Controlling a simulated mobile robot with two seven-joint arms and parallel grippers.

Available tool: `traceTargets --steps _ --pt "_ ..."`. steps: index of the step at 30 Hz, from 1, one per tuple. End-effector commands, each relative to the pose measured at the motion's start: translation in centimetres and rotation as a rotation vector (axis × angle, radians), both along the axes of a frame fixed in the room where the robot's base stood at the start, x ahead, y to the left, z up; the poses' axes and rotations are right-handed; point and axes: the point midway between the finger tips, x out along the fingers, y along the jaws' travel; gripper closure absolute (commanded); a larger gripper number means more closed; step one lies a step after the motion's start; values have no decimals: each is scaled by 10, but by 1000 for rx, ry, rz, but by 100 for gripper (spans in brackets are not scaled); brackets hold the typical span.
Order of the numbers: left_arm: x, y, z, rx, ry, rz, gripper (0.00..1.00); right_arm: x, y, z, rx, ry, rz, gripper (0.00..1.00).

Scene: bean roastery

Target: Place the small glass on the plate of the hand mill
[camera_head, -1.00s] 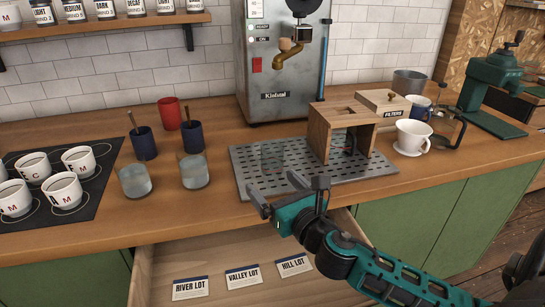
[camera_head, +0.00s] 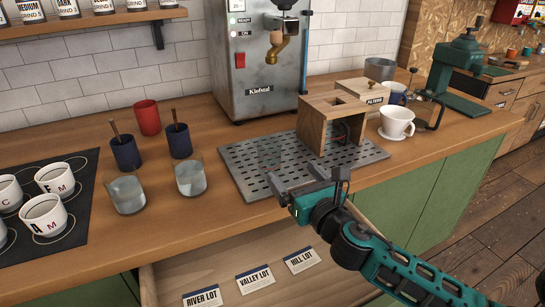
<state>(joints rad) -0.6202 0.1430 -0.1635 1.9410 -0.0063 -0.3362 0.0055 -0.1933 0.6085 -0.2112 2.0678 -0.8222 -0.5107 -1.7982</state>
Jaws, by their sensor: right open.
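A small clear glass (camera_head: 269,154) stands upright on the left part of a perforated metal tray (camera_head: 245,172); it is faint against the holes. The green hand mill (camera_head: 455,72) stands at the far right of the counter, and its flat green plate (camera_head: 483,105) looks bare where it shows. My right gripper (camera_head: 300,184) is open and empty at the tray's front edge, in front of the small glass and a little to its right, apart from it. My left gripper is not in view.
A wooden box stand (camera_head: 318,128) stands on the tray's right part. A white cup (camera_head: 396,121), a blue mug and a metal pot stand between it and the mill. Two water glasses (camera_head: 190,178) stand left of the tray. An open drawer (camera_head: 225,268) juts out below.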

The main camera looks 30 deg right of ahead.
Motion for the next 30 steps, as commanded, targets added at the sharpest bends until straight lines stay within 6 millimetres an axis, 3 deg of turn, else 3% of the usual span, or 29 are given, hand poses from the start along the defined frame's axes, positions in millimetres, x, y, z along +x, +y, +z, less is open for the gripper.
traceTargets --steps 9,17,24,30 --pt "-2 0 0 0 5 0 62 52 -3 1 1 -3 -1 6" --pt "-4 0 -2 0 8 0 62 68 -4 -1 1 -2 0 6" --pt "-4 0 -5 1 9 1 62 101 -7 -5 2 -2 -1 6" --pt "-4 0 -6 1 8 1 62 115 -8 -5 1 -1 -1 6"
